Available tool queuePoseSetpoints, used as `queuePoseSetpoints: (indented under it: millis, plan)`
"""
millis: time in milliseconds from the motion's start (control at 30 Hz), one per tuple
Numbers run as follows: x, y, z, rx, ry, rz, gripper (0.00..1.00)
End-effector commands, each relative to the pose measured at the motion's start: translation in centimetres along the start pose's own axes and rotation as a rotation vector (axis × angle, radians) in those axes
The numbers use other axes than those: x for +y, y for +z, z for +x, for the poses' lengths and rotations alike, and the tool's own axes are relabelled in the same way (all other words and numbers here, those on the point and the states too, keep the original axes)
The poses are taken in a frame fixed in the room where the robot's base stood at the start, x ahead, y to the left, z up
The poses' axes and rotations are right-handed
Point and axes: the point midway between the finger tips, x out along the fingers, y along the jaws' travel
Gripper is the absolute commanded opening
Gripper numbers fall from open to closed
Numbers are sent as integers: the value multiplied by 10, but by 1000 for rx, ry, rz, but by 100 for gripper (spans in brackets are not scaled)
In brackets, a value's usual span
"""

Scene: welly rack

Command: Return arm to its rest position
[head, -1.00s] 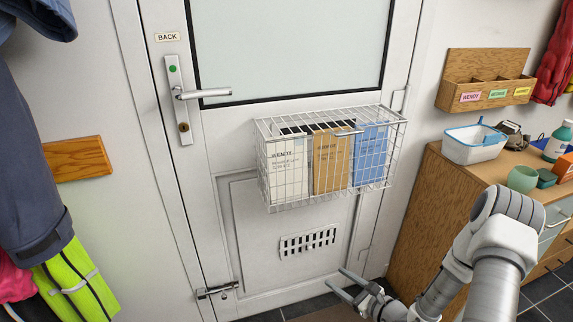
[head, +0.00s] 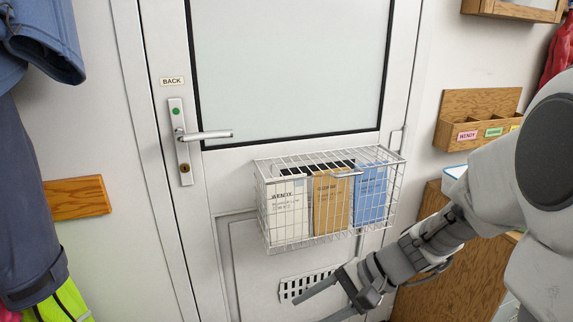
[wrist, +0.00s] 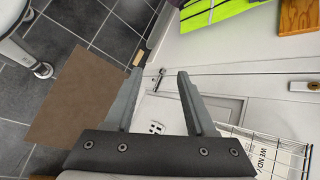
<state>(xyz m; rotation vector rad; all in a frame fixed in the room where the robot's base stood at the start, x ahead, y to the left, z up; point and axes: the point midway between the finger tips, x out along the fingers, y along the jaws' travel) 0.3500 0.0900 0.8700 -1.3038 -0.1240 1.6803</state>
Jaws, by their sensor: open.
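My gripper (head: 318,300) is open and empty in front of the lower part of the white door (head: 222,250), below the wire basket. In the wrist view my gripper (wrist: 155,75) shows two spread grey fingers with nothing between them. My arm reaches in from the right side of the head view, with its large pale links over the right edge. The fingers look apart from the door and the basket, though the exact gap is hard to tell.
A white wire basket (head: 335,240) on the door holds several packets. A door handle (head: 205,135) sticks out at left. A wooden cabinet (head: 470,262) and a pigeonhole rack (head: 480,108) stand at right, partly behind my arm. A brown mat (wrist: 75,95) lies on the dark tiled floor.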

Motion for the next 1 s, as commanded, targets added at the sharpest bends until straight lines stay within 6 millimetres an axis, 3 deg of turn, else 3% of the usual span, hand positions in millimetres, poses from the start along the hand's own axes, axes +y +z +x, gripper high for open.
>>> queuePoseSetpoints:
  millis: [100, 400, 933, 1000]
  plan:
    - [4, 22, -16, 62, 104, -133, 56]
    - [23, 58, -62, 258, 344, -432, 56]
    - [40, 92, -152, 683, 621, -836, 56]
    - [26, 101, -169, 681, 626, -834, 56]
